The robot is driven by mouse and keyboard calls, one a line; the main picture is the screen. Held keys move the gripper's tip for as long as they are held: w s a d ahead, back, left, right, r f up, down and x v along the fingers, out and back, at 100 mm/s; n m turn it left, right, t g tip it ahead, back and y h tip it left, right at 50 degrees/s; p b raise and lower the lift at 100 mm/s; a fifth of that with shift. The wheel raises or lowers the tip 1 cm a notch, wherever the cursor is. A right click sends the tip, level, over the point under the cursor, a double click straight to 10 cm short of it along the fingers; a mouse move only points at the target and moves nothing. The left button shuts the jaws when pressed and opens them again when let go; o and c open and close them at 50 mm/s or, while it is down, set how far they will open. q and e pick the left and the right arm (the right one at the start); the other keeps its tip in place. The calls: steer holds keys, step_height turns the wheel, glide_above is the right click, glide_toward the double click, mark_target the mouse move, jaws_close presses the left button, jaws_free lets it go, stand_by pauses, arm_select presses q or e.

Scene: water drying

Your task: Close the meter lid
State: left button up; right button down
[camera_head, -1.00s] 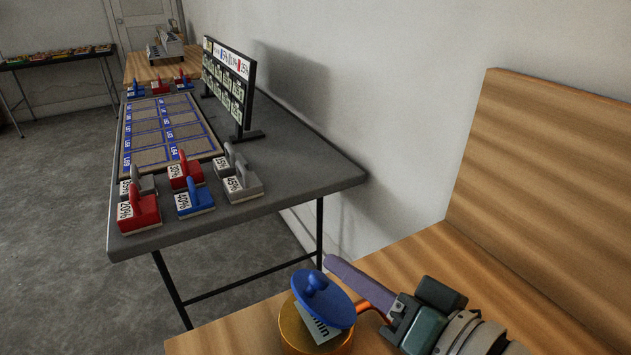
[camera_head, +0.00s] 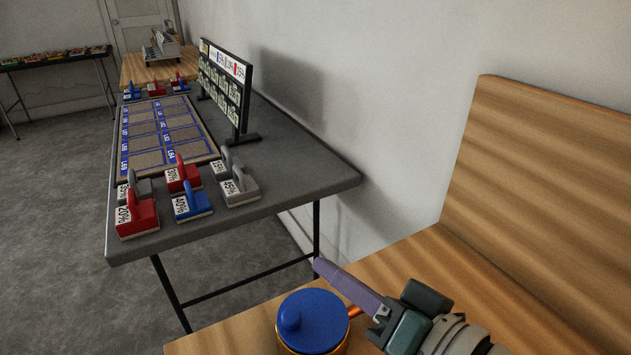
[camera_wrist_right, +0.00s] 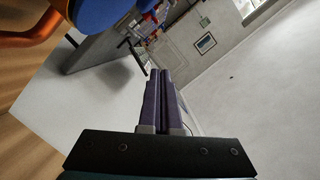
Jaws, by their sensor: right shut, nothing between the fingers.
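The meter (camera_head: 285,350) is a round brass-coloured body on the wooden bench at the bottom of the head view. Its blue lid (camera_head: 318,318) with a knob lies flat over the top and hides the face. My right gripper (camera_head: 322,268) is shut and empty, its purple fingers just behind and to the right of the lid. In the right wrist view the two fingers (camera_wrist_right: 163,80) are pressed together, and part of the blue lid (camera_wrist_right: 100,12) shows at the upper left. My left gripper is not in view.
The wooden bench (camera_head: 400,262) has a tall back panel (camera_head: 550,180) on the right. A grey table (camera_head: 290,165) beyond holds red, blue and grey labelled blocks (camera_head: 190,203), a grid board (camera_head: 165,135) and an upright sign (camera_head: 226,85). Orange tubing (camera_wrist_right: 30,35) sits near my right gripper.

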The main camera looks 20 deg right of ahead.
step_height(320, 180, up, 4)
steer(key=p, duration=0.3)
steer(key=s+d+r+n+g+h+p, duration=0.1)
steer(key=s+d+r+n+g+h, duration=0.1)
steer(key=s+n+g, duration=0.5)
steer(key=s+d+r+n+g+h+p, duration=0.15)
steer(key=s+g, duration=0.25)
steer(key=s, duration=0.7)
step_height(320, 180, up, 38)
steer(key=p, duration=3.7)
steer(key=shift+s+d+g+p, duration=0.2)
steer(key=shift+g+p, duration=0.2)
steer(key=shift+h, duration=0.25)
